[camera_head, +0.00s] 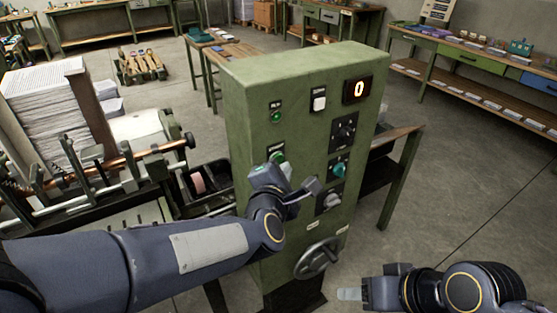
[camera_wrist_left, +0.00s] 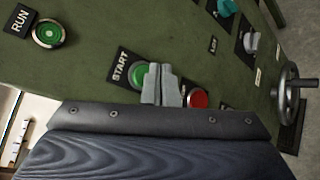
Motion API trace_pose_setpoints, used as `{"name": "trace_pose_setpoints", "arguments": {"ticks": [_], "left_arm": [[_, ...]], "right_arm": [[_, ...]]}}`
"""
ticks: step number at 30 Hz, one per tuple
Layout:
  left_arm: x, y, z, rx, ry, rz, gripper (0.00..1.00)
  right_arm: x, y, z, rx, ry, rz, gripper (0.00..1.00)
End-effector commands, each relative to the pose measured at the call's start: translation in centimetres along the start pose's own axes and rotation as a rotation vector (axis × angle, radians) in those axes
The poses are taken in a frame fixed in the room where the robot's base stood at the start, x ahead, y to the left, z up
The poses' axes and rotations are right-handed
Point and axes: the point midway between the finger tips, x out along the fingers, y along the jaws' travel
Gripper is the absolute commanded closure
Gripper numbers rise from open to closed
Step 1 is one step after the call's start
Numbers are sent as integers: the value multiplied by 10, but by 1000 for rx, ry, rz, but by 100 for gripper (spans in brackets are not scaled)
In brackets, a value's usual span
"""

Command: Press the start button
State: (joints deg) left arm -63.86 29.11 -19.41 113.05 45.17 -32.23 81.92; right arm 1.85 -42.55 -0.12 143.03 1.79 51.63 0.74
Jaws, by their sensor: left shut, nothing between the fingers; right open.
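The green start button (camera_wrist_left: 141,76) sits beside its START label (camera_wrist_left: 121,70) on the green control cabinet (camera_head: 245,113). In the head view the start button (camera_head: 278,157) shows just above my left gripper (camera_head: 304,188). In the left wrist view my left gripper (camera_wrist_left: 161,88) is shut and empty, its fingertips partly over the button's edge. I cannot tell whether they touch it. A red button (camera_wrist_left: 198,98) lies just beside the fingertips. My right gripper (camera_head: 350,294) is open at the lower right, away from the cabinet.
A machine with rods and a paper stack (camera_head: 50,106) stands at left. Open floor (camera_head: 450,180) lies to the right.

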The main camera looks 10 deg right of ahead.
Motion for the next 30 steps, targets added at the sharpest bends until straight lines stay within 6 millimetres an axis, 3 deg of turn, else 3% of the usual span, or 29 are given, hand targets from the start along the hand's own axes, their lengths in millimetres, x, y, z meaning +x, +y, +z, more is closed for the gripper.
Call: {"name": "trace_pose_setpoints", "arguments": {"ticks": [30], "left_arm": [[6,5,-4,0,0,0,100]], "right_arm": [[5,2,2,0,0,0,44]]}}
